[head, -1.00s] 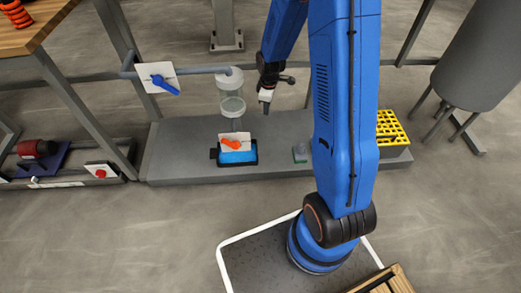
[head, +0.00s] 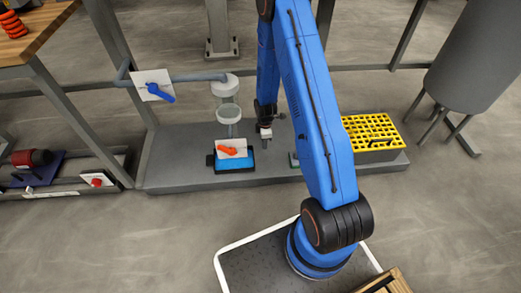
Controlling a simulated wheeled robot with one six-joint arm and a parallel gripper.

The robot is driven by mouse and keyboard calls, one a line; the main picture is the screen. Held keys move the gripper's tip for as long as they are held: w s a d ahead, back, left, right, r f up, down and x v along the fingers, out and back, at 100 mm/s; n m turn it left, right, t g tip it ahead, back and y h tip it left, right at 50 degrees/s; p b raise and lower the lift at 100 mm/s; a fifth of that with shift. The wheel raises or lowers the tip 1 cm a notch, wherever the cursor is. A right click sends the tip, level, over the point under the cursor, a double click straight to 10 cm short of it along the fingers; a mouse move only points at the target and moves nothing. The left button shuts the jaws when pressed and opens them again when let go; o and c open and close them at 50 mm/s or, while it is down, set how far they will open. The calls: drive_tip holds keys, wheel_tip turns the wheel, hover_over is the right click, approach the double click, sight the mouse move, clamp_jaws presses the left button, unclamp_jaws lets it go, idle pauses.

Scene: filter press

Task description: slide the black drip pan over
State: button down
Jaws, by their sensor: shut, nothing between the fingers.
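The black drip pan (head: 215,165) sits on the grey platform, with bright blue showing inside it. A white plate with an orange lever handle (head: 229,151) stands above the pan and hides part of it. My gripper (head: 266,143) is shut and empty, pointing down just right of the pan. It appears apart from the pan, though the exact gap and its height over the platform are hard to tell.
A clear cylinder (head: 228,113) hangs from the grey pipe above the pan. A white plate with a blue lever (head: 154,87) is at upper left. A yellow grid (head: 372,131) sits at the platform's right. The grey platform (head: 178,165) is bare left of the pan.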

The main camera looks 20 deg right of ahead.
sight(251, 161)
wheel_tip(251, 161, down, 9)
drive_tip(key=shift+f, duration=0.1)
drive_tip(key=shift+w+a, duration=0.2)
drive_tip(key=shift+a, duration=0.35)
drive_tip(key=shift+w+a, duration=0.15)
drive_tip(key=shift+a, duration=0.4)
drive_tip(key=shift+w+a, duration=0.25)
drive_tip(key=shift+a, duration=0.55)
drive_tip(key=shift+a, duration=0.1)
drive_tip(key=shift+w+a, duration=0.3)
drive_tip(key=shift+a, duration=0.55)
drive_tip(key=shift+w+a, duration=0.25)
drive_tip(key=shift+a, duration=0.55)
